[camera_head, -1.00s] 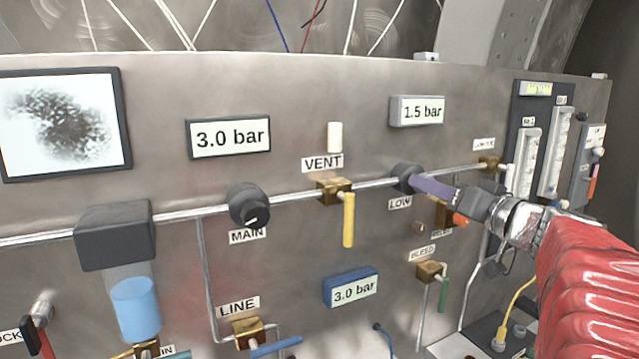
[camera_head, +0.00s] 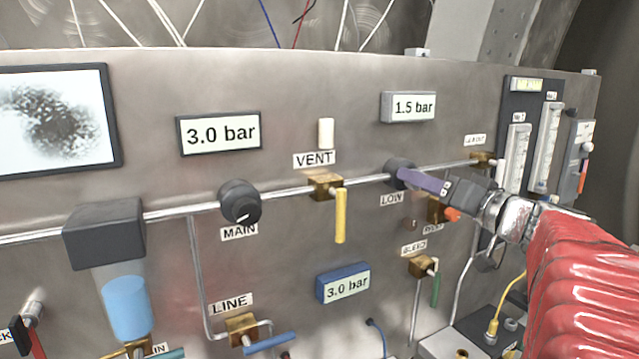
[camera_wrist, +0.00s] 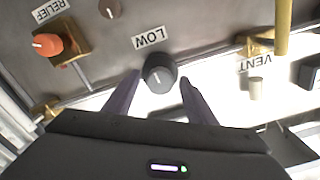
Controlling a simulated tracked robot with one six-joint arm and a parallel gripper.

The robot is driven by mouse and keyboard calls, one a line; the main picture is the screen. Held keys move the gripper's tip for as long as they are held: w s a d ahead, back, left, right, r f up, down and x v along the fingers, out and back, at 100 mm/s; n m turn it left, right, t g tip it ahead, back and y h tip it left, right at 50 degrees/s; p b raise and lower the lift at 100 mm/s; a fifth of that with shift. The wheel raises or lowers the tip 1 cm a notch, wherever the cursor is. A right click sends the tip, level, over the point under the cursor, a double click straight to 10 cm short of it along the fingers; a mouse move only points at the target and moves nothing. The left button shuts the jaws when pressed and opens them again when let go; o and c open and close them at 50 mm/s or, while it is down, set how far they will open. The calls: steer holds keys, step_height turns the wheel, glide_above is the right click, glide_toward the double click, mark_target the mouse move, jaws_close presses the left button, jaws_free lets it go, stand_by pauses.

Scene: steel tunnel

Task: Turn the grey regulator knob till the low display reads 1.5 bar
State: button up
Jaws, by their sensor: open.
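The grey regulator knob (camera_wrist: 160,74) above the LOW label sits between the two purple fingers of my gripper (camera_wrist: 160,92) in the wrist view. The fingers are open, with a gap on each side of the knob. In the head view my gripper (camera_head: 412,178) reaches in from the right and partly covers the knob (camera_head: 392,170). The low display (camera_head: 409,106), in a grey frame above the knob, reads 1.5 bar.
The MAIN knob (camera_head: 239,201) and its 3.0 bar display (camera_head: 219,132) are to the left. The yellow VENT handle (camera_head: 340,215) is left of my gripper. The orange RELIEF knob (camera_head: 452,214) is close beneath it. A blue-framed display (camera_head: 343,283) reads 3.0 bar.

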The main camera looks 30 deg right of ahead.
steer(key=s, duration=1.3)
steer(key=shift+s+d, duration=0.2)
steer(key=shift+s, duration=0.15)
steer(key=shift+f, duration=0.1)
